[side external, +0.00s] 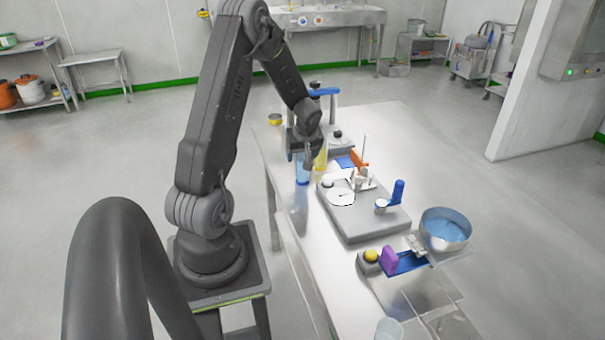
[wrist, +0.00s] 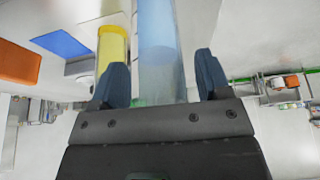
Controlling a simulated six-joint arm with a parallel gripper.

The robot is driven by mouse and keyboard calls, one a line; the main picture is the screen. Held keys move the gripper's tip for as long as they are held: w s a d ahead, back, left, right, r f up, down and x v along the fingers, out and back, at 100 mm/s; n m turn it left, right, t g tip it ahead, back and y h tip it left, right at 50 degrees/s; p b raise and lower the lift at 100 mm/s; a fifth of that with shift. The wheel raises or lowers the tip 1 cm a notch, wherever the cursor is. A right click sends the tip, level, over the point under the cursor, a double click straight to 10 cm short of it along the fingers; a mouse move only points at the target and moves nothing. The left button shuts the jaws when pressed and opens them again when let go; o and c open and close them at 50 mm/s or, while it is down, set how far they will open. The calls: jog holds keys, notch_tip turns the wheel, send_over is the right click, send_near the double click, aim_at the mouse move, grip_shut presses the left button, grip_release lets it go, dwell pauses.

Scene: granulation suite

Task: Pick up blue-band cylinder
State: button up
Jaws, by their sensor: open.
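The blue-band cylinder (side external: 302,172) is a tall, see-through blue tube standing upright near the left edge of the table. In the wrist view the blue-band cylinder (wrist: 160,35) appears between my two fingers, running up out of the picture. My gripper (wrist: 160,66) is open, with one dark blue finger on each side of it. I cannot tell whether either finger touches it. In the side view my gripper (side external: 309,156) is just above and beside the cylinder and partly hides it. A yellow cylinder (wrist: 112,46) stands close to the left finger; it also shows in the side view (side external: 321,160).
A grey base (side external: 362,228) with a white round plate (side external: 341,198) stands nearer the camera on the table (side external: 385,113). A blue-handled stand (side external: 324,92) is behind my gripper. An orange block (wrist: 17,63) and a blue pad (wrist: 61,43) lie left of the yellow cylinder.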

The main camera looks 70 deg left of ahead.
grip_shut()
dwell(0.5)
jog(key=shift+r, duration=0.1)
